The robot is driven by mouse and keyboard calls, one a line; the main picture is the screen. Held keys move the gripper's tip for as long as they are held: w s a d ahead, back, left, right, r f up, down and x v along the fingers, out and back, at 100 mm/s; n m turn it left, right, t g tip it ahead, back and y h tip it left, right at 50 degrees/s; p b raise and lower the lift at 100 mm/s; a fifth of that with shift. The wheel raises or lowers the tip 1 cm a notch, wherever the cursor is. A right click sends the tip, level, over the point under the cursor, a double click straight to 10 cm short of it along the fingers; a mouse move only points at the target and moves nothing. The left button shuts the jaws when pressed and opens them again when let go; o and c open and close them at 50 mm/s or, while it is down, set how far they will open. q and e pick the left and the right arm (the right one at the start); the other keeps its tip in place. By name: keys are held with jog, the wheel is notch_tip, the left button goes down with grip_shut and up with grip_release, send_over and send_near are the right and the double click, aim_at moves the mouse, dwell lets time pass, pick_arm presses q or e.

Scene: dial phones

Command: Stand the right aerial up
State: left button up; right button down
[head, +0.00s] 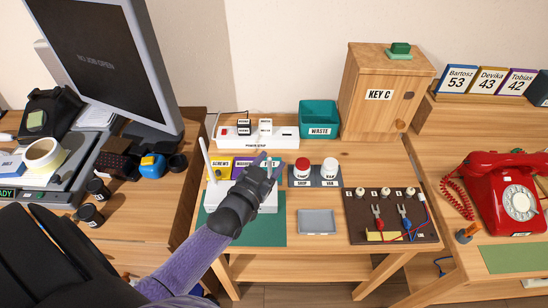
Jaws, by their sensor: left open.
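A white router box (266,203) sits on a dark green mat (272,232) on the middle table. Its left aerial (205,158) stands up, leaning slightly left. My left gripper (264,167) is open over the right half of the router, its arm reaching in from below left. A short pale piece that looks like the right aerial (270,170) shows at the fingertips. The gripper hides most of it, so I cannot tell its full tilt or whether the fingers touch it. My right gripper is not in view.
Labelled bins (219,168) stand close behind the router, with a power strip (283,138) further back. A wiring board (361,230) is further right.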

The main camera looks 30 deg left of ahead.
pick_arm(q)
jog(key=shift+w, duration=1)
grip_shut()
dwell(0.7)
